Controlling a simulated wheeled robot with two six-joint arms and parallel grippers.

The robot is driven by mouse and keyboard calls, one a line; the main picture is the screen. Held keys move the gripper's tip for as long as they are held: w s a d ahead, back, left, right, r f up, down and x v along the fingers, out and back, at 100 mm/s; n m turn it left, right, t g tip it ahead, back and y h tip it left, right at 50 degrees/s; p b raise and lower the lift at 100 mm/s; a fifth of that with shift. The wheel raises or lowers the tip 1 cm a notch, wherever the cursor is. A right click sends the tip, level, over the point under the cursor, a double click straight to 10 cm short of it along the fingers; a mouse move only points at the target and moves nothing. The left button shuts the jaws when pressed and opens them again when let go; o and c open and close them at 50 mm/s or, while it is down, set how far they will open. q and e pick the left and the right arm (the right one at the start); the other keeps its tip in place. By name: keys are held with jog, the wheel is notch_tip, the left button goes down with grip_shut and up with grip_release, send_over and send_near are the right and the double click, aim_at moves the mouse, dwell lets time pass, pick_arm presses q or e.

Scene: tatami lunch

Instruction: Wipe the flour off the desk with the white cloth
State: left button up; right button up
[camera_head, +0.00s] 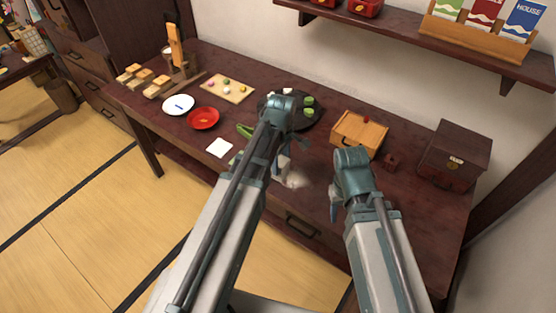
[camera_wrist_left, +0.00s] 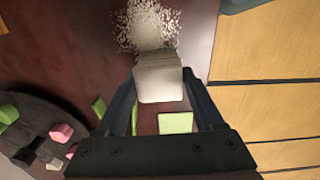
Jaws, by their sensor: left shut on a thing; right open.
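The white cloth (camera_wrist_left: 160,82) is a folded whitish pad between the fingers of my left gripper (camera_wrist_left: 163,98), which is shut on it. In the head view my left gripper (camera_head: 282,166) is low over the dark desk (camera_head: 250,120), with its wrist hiding part of the cloth. The flour (camera_wrist_left: 150,26) is a pale, speckled patch just beyond the cloth's far edge. It also shows in the head view (camera_head: 297,180) just right of the left gripper. My right gripper (camera_head: 333,208) is open and empty near the desk's front edge, largely hidden by its own wrist.
A black round tray (camera_head: 310,120) with sweets lies behind the left gripper. A red plate (camera_head: 203,118), a white plate (camera_head: 178,104) and a white square (camera_head: 219,147) lie to the left. A light wooden box (camera_head: 359,133) and a dark chest (camera_head: 455,155) stand right.

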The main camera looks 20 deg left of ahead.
pick_arm(q)
jog(key=shift+s+d, duration=0.25)
jog(key=shift+d, duration=0.4)
jog(key=shift+s+d, duration=0.25)
jog(key=shift+d, duration=0.4)
jog(key=shift+d, duration=0.1)
jog(key=shift+s+d, duration=0.35)
jog(key=shift+d, duration=0.55)
jog(key=shift+s+d, duration=0.35)
jog(key=shift+d, duration=0.55)
jog(key=shift+d, duration=0.1)
jog(key=shift+s+d, duration=0.35)
jog(key=shift+d, duration=0.55)
jog(key=shift+s+d, duration=0.3)
jog(key=shift+d, duration=0.6)
jog(key=shift+w, duration=0.1)
jog(key=shift+w+d+f, duration=0.1)
jog(key=shift+w+d, duration=0.15)
jog(key=shift+w, duration=0.5)
